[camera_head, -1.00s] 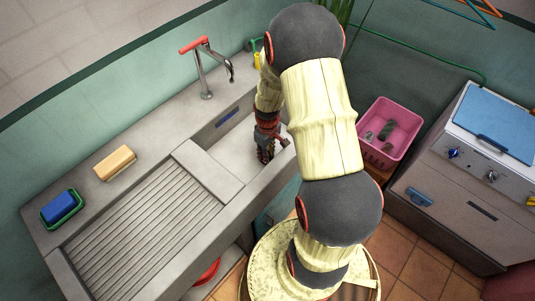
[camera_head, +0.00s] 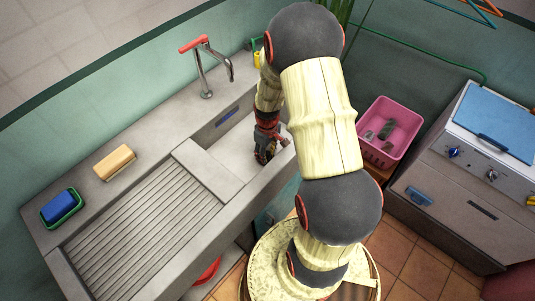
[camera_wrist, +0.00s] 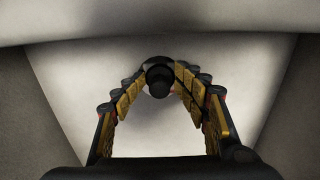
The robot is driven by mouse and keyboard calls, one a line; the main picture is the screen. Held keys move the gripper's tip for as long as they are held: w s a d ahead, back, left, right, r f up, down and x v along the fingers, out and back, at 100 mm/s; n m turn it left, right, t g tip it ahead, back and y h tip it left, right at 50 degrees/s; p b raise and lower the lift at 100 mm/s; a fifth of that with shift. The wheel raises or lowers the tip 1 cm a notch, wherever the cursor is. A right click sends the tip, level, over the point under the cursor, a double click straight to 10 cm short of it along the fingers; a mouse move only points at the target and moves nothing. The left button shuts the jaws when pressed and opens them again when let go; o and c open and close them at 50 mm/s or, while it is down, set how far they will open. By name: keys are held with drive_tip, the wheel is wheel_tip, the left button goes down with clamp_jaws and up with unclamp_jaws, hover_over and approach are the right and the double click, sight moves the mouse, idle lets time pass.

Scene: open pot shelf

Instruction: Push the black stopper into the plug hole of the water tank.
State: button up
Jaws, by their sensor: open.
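The water tank (camera_head: 233,153) is the grey sink basin right of the ribbed drainboard; its pale floor (camera_wrist: 255,75) fills much of the wrist view. The black stopper (camera_wrist: 158,82) shows in the wrist view as a dark round knob with a paler rim at its far side. My gripper (camera_head: 265,156) is down inside the tank. Its two yellow-padded fingers (camera_wrist: 159,70) are open, one on each side of the stopper. I cannot tell whether the tips touch it. The plug hole cannot be made out, and in the head view my gripper hides the stopper.
A tap with a red handle (camera_head: 199,43) stands behind the tank. A yellow sponge (camera_head: 115,162) and a blue block in a green dish (camera_head: 60,208) are on the ledge. A pink crate (camera_head: 408,120) stands to the right. The tank walls are close around my gripper.

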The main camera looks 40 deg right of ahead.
wheel_tip(320, 180, up, 12)
idle(0.6)
drive_tip(key=a+r+t, duration=0.1)
drive_tip(key=a+r, duration=0.4)
drive_tip(key=r, duration=0.4)
drive_tip(key=s+a+r+m+t, duration=0.1)
drive_tip(key=s+a+r+t, duration=0.3)
drive_tip(key=s+a+r, duration=0.8)
drive_tip(key=a+r, duration=0.3)
drive_tip(key=r, duration=0.1)
drive_tip(key=shift+s+a+m+t, duration=0.25)
drive_tip(key=shift+s+m+t, duration=0.05)
drive_tip(key=shift+s, duration=0.05)
